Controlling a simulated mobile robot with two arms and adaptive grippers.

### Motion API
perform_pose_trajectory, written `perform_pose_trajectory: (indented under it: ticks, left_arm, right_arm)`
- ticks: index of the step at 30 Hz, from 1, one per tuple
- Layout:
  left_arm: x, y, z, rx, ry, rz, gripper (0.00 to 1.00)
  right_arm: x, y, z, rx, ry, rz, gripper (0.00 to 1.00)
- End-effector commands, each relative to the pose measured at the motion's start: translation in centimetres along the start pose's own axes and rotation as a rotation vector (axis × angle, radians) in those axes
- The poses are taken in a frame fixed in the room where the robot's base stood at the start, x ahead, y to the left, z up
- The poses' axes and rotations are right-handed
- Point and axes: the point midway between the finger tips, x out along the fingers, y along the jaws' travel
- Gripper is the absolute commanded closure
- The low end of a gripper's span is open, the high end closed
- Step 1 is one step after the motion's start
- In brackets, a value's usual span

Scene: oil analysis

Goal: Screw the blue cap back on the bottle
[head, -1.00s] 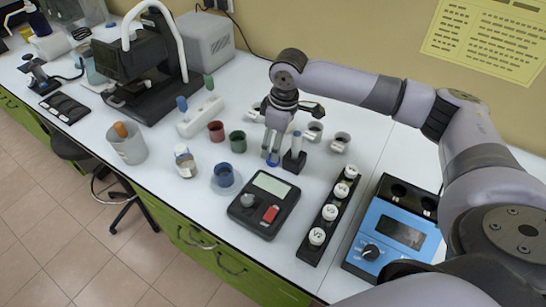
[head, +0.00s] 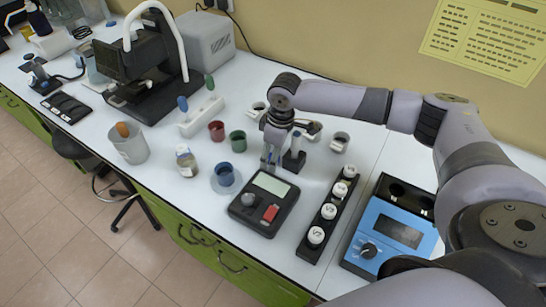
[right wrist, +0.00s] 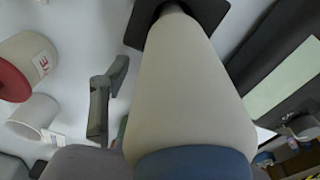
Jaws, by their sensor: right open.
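My right gripper (head: 270,160) is open, with its fingers down beside a small black stand (head: 291,163). A slim pale bottle (head: 297,142) stands upright on the stand, just right of the fingers. In the right wrist view, a pale tapering body (right wrist: 190,90) with a blue end (right wrist: 195,165) fills the middle and hides much behind it. The black stand (right wrist: 133,30) shows at its far end. One grey finger (right wrist: 100,105) is left of the body. Whether the fingers touch anything is hidden. My left gripper is not in view.
A black scale (head: 263,203) lies in front of the gripper, with a rack of white-capped vials (head: 312,252) and a blue device (head: 400,235) to the right. Red (head: 217,131), green (head: 237,141) and blue (head: 224,173) cups stand left.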

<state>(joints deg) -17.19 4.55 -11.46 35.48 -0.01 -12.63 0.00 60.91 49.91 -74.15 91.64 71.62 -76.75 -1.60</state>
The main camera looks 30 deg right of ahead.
Motion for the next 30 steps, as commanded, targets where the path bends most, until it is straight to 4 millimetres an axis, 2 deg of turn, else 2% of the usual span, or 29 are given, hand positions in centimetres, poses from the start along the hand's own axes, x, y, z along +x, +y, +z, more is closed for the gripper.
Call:
perform_pose_trajectory:
  ticks: [4,20,30]
  left_arm:
    - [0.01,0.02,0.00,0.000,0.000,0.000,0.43]
    - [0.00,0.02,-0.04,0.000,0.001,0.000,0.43]
    - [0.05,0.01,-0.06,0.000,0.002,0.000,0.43]
  right_arm:
    - [-0.03,0.01,0.01,0.000,0.000,0.000,0.45]
    - [-0.05,0.02,0.01,0.000,0.000,0.000,0.80]
    - [-0.44,0.05,-0.05,0.000,0.000,0.001,0.80]
